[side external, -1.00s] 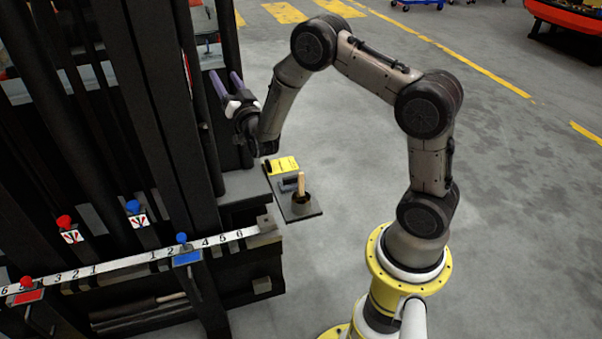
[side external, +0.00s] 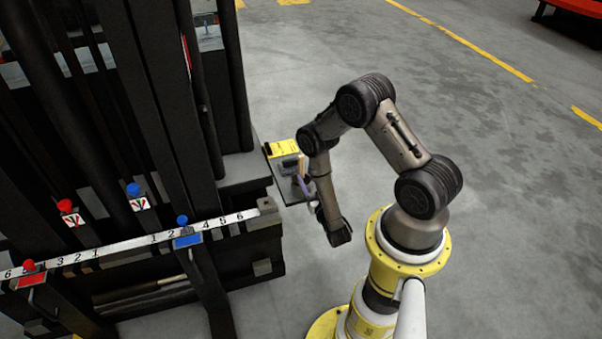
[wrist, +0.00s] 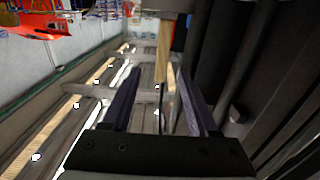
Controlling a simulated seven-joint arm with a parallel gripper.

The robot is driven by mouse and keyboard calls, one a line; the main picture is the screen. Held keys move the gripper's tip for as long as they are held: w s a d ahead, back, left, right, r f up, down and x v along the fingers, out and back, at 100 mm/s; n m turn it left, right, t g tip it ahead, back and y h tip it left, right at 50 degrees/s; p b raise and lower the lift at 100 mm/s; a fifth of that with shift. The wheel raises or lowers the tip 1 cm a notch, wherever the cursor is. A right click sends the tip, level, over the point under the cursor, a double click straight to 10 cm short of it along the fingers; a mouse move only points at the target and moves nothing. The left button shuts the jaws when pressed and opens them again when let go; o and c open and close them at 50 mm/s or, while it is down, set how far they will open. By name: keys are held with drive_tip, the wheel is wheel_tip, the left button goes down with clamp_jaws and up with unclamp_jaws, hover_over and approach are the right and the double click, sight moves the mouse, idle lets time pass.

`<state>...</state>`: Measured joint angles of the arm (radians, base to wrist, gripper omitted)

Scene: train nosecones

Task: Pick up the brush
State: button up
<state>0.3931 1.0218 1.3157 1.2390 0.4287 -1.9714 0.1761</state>
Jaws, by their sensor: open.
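The brush (side external: 302,164) has a light wooden handle that stands upright on the small dark shelf (side external: 294,198) beside the machine. Its lower part is hidden by my gripper in the side view. My gripper (side external: 298,180) is at the shelf, close in front of the brush, with purple fingers pointing toward it. In the wrist view, my gripper (wrist: 158,75) is open and empty. The brush handle (wrist: 163,48) shows between and beyond the fingertips. I cannot tell whether either finger touches it.
A yellow label or block (side external: 283,148) lies at the shelf's back, and a dark grey item (side external: 289,167) sits near the brush. The tall black machine frame (side external: 150,100) stands to the left, with a numbered lever rail (side external: 130,246). The floor to the right is open.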

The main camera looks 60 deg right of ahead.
sight(301, 172)
drive_tip(key=x, duration=1.1)
drive_tip(key=shift+a, duration=0.2)
clamp_jaws()
